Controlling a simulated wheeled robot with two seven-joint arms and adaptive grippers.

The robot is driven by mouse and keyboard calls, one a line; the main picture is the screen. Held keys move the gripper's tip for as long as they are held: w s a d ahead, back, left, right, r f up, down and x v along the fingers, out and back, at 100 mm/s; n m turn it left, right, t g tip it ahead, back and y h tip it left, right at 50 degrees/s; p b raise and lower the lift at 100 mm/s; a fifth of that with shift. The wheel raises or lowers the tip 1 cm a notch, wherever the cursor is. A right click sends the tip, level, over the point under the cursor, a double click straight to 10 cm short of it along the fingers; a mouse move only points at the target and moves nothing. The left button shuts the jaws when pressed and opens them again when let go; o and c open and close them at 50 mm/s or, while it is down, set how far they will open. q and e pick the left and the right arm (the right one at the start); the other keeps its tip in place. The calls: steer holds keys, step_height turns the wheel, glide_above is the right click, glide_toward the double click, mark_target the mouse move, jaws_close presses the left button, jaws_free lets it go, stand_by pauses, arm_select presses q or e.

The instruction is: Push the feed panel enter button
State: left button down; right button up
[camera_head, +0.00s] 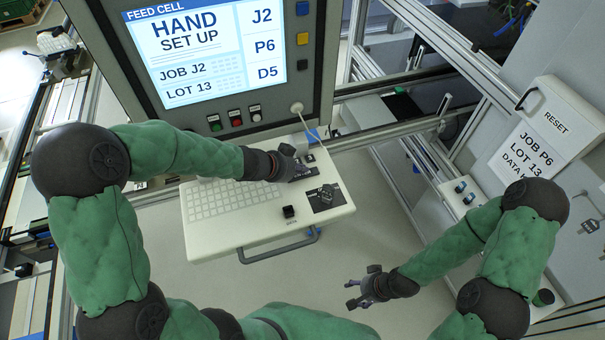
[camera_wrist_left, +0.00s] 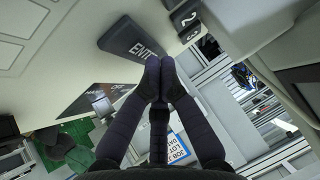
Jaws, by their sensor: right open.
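The feed panel (camera_head: 340,215) is a white shelf with a pale key grid below the screen. The enter button (camera_wrist_left: 122,40) is a wide dark key marked ENTER in the left wrist view. My left gripper (camera_head: 298,167) is over the right part of the panel and hides part of the keys there. In the left wrist view its fingertips (camera_wrist_left: 160,78) are together, with nothing between them, at the lower right end of the enter button. I cannot tell whether they touch it. My right gripper (camera_head: 358,292) is open and empty, low over the floor, right of the panel.
A screen (camera_head: 205,50) reading HAND SET UP stands above the panel, with red, green and white buttons (camera_head: 236,118) below it.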

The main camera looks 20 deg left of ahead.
mark_target(300, 175)
arm_select(q)
steer(key=shift+f+b, duration=0.35)
steer(key=shift+f, duration=0.1)
stand_by(0.8)
stand_by(0.3)
steer(key=shift+r+p, duration=0.9)
steer(key=shift+p, duration=0.15)
steer(key=shift+r, duration=0.1)
step_height(300, 175, up, 5)
steer(key=p, duration=0.5)
stand_by(0.5)
